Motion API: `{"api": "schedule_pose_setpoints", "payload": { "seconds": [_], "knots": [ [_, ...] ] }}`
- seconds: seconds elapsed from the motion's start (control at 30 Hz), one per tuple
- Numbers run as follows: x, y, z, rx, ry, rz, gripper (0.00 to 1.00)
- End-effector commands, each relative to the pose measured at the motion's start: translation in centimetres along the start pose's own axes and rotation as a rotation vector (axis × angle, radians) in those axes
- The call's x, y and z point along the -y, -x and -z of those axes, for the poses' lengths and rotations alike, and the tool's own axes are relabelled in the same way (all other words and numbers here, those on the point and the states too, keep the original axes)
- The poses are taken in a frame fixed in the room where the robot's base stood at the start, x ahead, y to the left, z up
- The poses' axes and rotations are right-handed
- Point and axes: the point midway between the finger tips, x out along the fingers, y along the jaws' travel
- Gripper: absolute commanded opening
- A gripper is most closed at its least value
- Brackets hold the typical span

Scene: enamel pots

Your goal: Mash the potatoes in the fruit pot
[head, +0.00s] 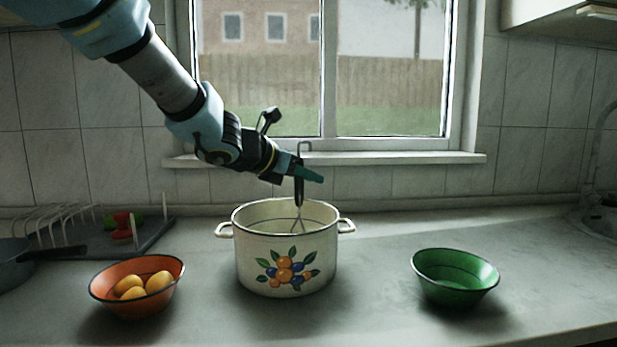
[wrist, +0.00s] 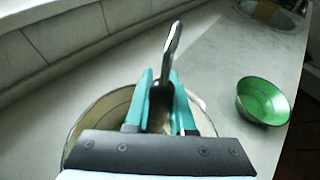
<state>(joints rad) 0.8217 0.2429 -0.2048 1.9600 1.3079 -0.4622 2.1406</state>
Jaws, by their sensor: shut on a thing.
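The fruit pot (head: 286,250) is cream enamel with a dark rim, two handles and a fruit picture on its front. It stands in the middle of the counter. In the wrist view the masher handle (wrist: 168,58) stands between the teal fingers, with the pot (wrist: 98,122) below. An orange bowl (head: 110,294) at the left holds yellow potatoes (head: 145,285). The pot's inside bottom is hidden in the head view.
A green bowl (head: 455,277) stands at the right and looks empty. A dish rack (head: 150,235) with red and green items and a dark pan (head: 18,262) are at the far left. A window sill (head: 400,158) runs behind the pot. The counter between pot and green bowl is clear.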

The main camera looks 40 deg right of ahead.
Motion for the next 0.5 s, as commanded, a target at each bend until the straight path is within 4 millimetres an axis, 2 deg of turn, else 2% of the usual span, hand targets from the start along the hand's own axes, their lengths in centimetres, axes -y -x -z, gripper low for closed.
{"api": "schedule_pose_setpoints", "payload": {
  "seconds": [0.5],
  "knots": [
    [0.0, -0.13, 0.24, 0.001, 0.0, 0.0, 0.0]
  ]
}}
